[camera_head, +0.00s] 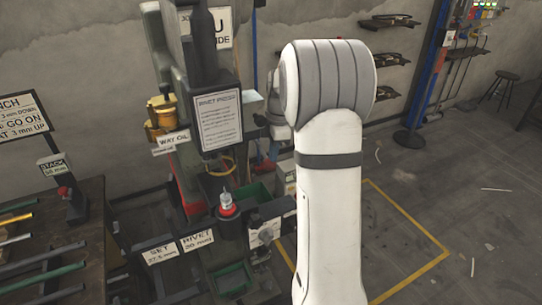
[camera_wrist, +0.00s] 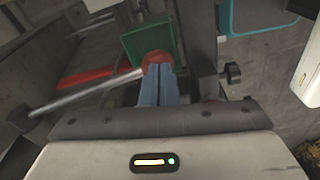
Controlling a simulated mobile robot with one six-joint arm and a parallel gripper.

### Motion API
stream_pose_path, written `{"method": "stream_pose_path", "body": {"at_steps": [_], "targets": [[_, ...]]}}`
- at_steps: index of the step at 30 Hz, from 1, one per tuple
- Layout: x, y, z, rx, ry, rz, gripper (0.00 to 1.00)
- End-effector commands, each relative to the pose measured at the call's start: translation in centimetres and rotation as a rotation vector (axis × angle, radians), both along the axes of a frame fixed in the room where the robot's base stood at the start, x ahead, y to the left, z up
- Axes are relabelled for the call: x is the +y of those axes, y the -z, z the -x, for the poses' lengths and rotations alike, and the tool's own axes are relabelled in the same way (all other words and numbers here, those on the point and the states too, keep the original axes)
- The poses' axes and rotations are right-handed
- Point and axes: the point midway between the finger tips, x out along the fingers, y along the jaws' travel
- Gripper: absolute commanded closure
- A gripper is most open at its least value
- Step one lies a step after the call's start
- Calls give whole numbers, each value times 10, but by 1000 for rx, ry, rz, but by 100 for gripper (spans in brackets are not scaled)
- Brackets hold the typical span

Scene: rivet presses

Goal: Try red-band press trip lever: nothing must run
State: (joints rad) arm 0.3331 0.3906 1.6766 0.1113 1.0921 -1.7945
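In the wrist view my gripper (camera_wrist: 160,70) has its two blue fingers side by side with only a thin seam between them, so it looks shut. A red rounded knob (camera_wrist: 155,58) is right at the fingertips, apparently at the end of a grey lever rod (camera_wrist: 90,93) running down to the left. The knob is partly hidden by the fingertips; I cannot tell whether they touch it. In the head view the dark green press (camera_head: 185,75) carries a printed sheet headed rivet press (camera_head: 217,120). My white arm hides my gripper there.
A red bar (camera_wrist: 95,77) and green tray (camera_wrist: 150,35) lie beyond the fingers. A rack of rods (camera_head: 45,265) stands left. Floor right is mostly clear.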

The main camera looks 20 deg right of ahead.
Motion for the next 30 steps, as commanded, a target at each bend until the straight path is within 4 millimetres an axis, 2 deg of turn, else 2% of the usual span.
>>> {"method": "stream_pose_path", "body": {"at_steps": [1, 14, 22, 30], "targets": [[0, 6, 1, 3, 0, 0, 100], [-1, 4, 1, 5, 0, -1, 100], [-29, -7, 5, 5, 1, -1, 100], [-29, -6, 5, 3, -1, 0, 100]]}}
